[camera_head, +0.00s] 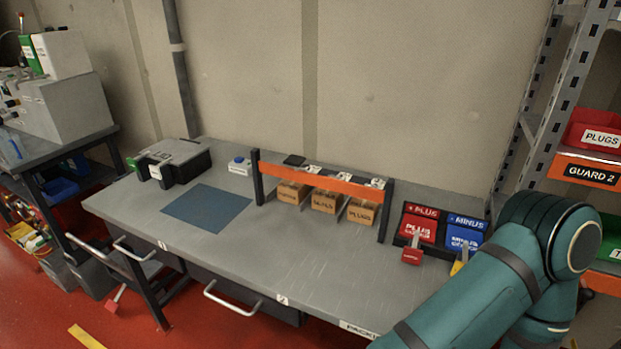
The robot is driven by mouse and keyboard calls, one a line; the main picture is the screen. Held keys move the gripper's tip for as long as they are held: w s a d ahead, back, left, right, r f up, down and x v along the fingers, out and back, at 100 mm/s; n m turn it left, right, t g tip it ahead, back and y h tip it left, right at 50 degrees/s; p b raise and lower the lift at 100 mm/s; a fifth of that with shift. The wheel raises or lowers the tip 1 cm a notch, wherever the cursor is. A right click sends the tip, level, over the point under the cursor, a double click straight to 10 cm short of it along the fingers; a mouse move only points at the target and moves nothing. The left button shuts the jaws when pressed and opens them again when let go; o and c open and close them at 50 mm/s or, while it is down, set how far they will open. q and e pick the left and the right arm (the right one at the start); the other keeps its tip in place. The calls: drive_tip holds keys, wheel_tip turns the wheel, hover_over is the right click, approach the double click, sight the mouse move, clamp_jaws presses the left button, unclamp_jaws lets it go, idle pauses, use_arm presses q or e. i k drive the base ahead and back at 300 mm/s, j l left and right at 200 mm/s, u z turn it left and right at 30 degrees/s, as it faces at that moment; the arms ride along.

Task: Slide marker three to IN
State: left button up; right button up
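I cannot make out a marker labelled three or the word IN. An orange rail (322,183) on dark posts stands on the workbench (262,255). Several small black and white pieces (375,183) sit along or just behind its top edge; their print is too small to read, and I cannot tell whether they are the markers. Three cardboard boxes (325,202) stand below the rail. My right arm (500,290) crosses the lower right corner, and its gripper is out of the picture. My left gripper is not in view either.
A red PLUS bin (419,227) and a blue MINUS bin (465,236) stand right of the rail. A black case (172,162) and a blue mat (207,208) lie left. The bench front is clear. A shelf rack (560,90) stands at right.

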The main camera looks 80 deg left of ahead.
sight(378, 181)
drive_tip(key=u, duration=1.6)
